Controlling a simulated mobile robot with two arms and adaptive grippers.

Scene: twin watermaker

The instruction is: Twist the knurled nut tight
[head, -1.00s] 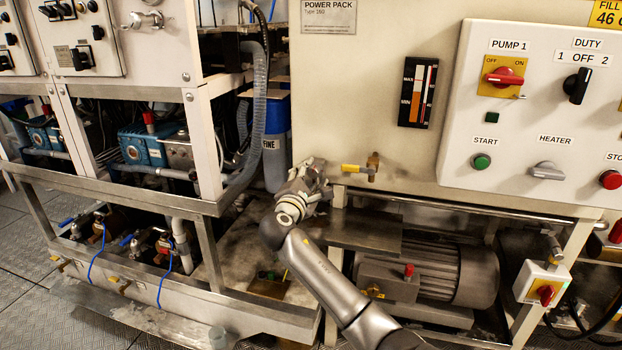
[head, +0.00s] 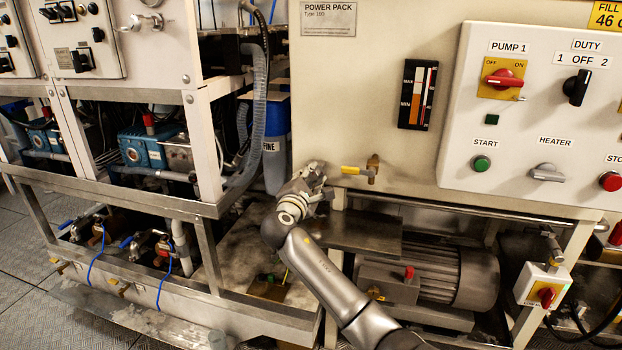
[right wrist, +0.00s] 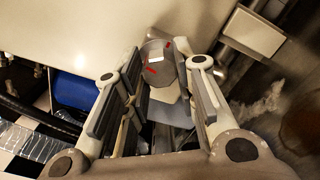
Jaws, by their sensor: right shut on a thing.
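My right gripper (head: 318,174) is at the lower left corner of the power pack's cream cabinet, beside a small brass valve with a yellow handle. In the right wrist view, my right gripper (right wrist: 160,75) has its two fingers on either side of a grey round piece with red marks, which looks like the knurled nut (right wrist: 157,58). The fingers are shut on it. In the head view the nut is hidden by the gripper, and its knurling is too small to make out. My left gripper is not in view.
The yellow-handled valve (head: 360,170) sticks out just right of the gripper. A blue canister (head: 277,130) and a grey corrugated hose (head: 258,110) stand to the left. A motor (head: 450,270) lies below right, and the control panel (head: 530,130) is above right.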

